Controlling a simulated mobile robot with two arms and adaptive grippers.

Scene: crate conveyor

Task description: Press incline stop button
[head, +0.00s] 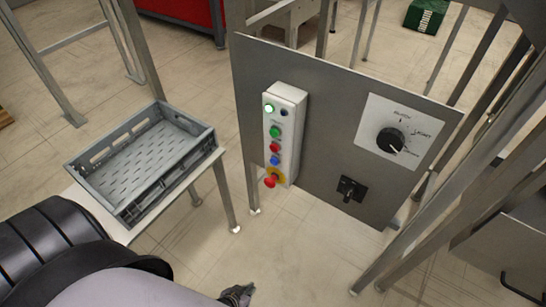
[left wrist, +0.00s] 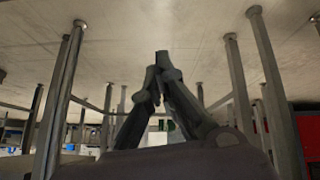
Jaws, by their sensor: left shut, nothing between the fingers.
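A white control box (head: 296,140) is mounted on the grey metal panel (head: 330,100) in the head view. It carries a column of buttons: a lit green one (head: 269,108), a green one (head: 275,131), a red one (head: 274,148), a blue one (head: 274,160) and a red mushroom knob (head: 270,181) on a yellow ring. No labels are readable, so I cannot tell which is the incline stop. My left gripper (head: 237,294) is at the bottom edge, below the box and apart from it. Its fingers also show closed and empty in the left wrist view (left wrist: 161,60). My right gripper is out of sight.
A grey crate (head: 206,141) stands on a white table left of the panel. A rotary dial (head: 390,141) and a black switch (head: 349,189) sit on the panel's right. Metal legs and slanted beams stand at the right. Floor before the panel is clear.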

